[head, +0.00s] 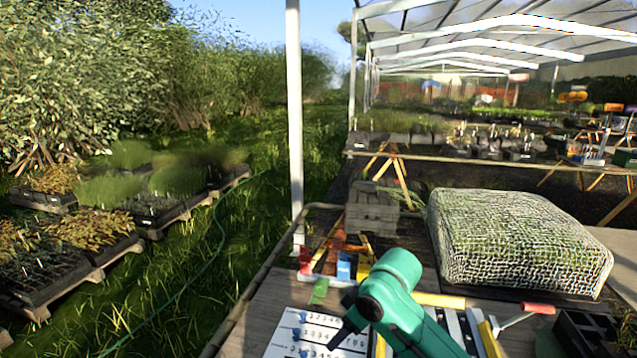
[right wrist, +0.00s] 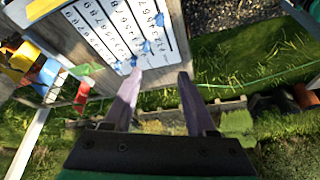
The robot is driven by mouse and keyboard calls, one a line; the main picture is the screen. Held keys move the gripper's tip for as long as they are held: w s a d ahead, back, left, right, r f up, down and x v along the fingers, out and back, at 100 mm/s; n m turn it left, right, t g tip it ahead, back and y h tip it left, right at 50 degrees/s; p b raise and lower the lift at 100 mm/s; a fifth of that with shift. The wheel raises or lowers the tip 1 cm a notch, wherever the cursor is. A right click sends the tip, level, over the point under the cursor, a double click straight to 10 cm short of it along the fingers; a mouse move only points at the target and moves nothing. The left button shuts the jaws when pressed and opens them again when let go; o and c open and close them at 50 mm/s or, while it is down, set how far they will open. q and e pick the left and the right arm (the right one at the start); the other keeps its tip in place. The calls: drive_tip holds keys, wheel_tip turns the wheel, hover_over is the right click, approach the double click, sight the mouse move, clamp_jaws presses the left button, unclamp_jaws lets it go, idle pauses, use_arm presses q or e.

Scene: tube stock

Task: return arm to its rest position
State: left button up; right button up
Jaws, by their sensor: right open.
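My right arm (head: 395,290), green with a dark wrist, reaches in from the bottom of the head view. Its gripper (right wrist: 158,80) shows two fingers spread apart in the right wrist view, with nothing between them. In the head view the right gripper (head: 340,336) is a small dark shape over the edge of a white numbered board (head: 283,346), partly hidden by the wrist. The board also shows in the right wrist view (right wrist: 90,38), beyond the fingertips, with small blue pieces on it. I cannot tell the height of the gripper above the board. My left gripper is not in view.
A wooden bench (head: 262,300) carries the board, coloured blocks and tags, a grey crate (head: 372,212), a mesh-covered block (head: 515,240) and a red-handled tool (head: 538,308). A white post (head: 294,120) stands by its left edge. Grass lies left of the bench.

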drive_tip(key=s+d+f+m+t, duration=0.1)
drive_tip(key=s+d+f+m, duration=0.3)
drive_tip(key=s+f, duration=0.5)
drive_tip(key=s+d+f+m+h, duration=0.2)
drive_tip(key=s+d, duration=0.4)
drive_tip(key=d, duration=0.1)
drive_tip(key=s+d+f+m+h, duration=0.2)
drive_tip(key=s+d+f, duration=0.1)
drive_tip(key=s+d, duration=0.35)
wheel_tip(320, 180, down, 28)
drive_tip(key=s+g+b, duration=0.2)
drive_tip(key=b, duration=0.3)
use_arm(q)
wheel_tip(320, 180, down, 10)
drive_tip(key=b, duration=0.4)
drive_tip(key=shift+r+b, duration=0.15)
drive_tip(key=shift+b, duration=0.2)
use_arm(e)
drive_tip(key=s+d+f, duration=0.3)
drive_tip(key=s+f, duration=1.4)
drive_tip(key=f, duration=0.2)
drive_tip(key=shift+d+g, duration=0.2)
drive_tip(key=shift+g, duration=0.2)
